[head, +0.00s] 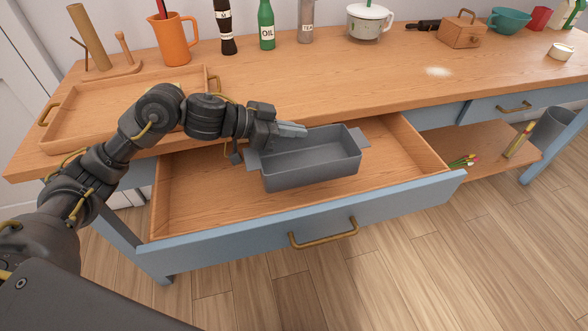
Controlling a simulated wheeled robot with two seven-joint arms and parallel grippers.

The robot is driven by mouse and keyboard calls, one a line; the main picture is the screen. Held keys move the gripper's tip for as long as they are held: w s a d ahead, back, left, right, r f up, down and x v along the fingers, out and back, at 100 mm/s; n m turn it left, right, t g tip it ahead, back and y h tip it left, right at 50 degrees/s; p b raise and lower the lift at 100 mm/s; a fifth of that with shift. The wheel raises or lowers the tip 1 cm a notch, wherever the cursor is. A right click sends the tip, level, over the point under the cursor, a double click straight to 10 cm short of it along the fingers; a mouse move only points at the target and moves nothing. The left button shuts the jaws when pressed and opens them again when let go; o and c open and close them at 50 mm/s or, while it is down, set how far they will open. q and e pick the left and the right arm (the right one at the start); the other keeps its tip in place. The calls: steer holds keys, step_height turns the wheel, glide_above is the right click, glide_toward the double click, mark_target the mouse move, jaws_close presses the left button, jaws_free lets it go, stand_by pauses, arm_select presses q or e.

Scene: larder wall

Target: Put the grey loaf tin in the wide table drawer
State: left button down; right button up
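The grey loaf tin (312,170) is upright and empty, with a flat lug at each end. It lies within the outline of the pulled-out wide table drawer (212,239), behind its blue front. I cannot tell whether the tin rests on the drawer floor or hangs just above it. My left gripper (292,130) is at the tin's far left rim, above its left lug. One pale finger shows; the other is hidden, so its grip on the tin is unclear. My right gripper is not in view.
A wooden tray (92,119) lies on the tabletop at left. An orange jug (174,42), bottles, a white pot (368,22) and a wooden box (462,32) stand along the back. A second blue drawer (500,105) is shut at right. Drawer floor around the tin is clear.

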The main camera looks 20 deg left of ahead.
mark_target(298, 149)
arm_select(q)
step_height(298, 149, down, 5)
steer(key=shift+f+b, duration=0.1)
steer(key=shift+b, duration=0.5)
steer(key=shift+f, duration=0.3)
step_height(298, 149, down, 4)
steer(key=shift+r+b, duration=0.15)
steer(key=shift+b, duration=0.35)
steer(key=shift+f, duration=0.2)
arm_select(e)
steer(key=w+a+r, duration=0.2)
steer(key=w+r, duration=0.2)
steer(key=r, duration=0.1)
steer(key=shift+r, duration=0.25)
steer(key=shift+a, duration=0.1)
arm_select(q)
steer(key=c, duration=2)
jaws_free()
steer(key=shift+f, duration=0.15)
steer(key=o, duration=0.3)
